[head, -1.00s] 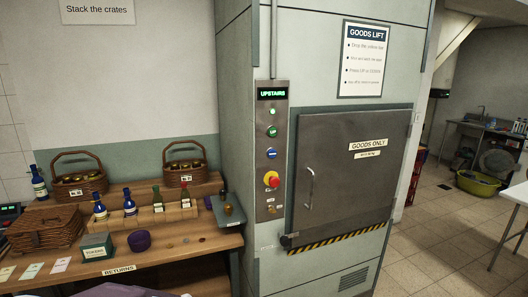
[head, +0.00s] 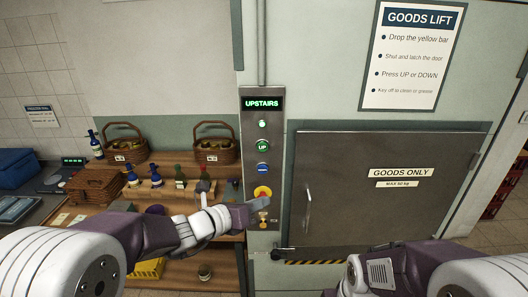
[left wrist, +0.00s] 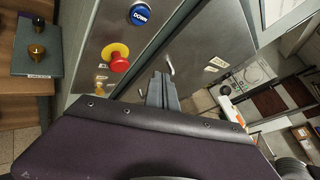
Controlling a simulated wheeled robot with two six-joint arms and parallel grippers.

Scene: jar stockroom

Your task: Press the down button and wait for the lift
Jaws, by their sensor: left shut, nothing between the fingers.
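The blue DOWN button (head: 262,169) sits on the steel control panel (head: 249,130), below the green UP button (head: 263,146). In the left wrist view the DOWN button (left wrist: 145,14) is at the top, its label readable. The panel display (head: 262,103) reads UPSTAIRS in green, with a lit green lamp (head: 262,124) under it. My left gripper (head: 268,203) is shut and empty, in front of the lower panel, below the DOWN button and apart from it. Its shut fingers show in the left wrist view (left wrist: 162,88). My right gripper is not visible; only part of that arm shows.
A red stop knob on a yellow base (head: 262,191) sits just under DOWN, close to my left gripper. The lift door (head: 380,210) right of the panel looks shut, with a handle (head: 308,208). A wooden bench with baskets (head: 213,150) and bottles stands left.

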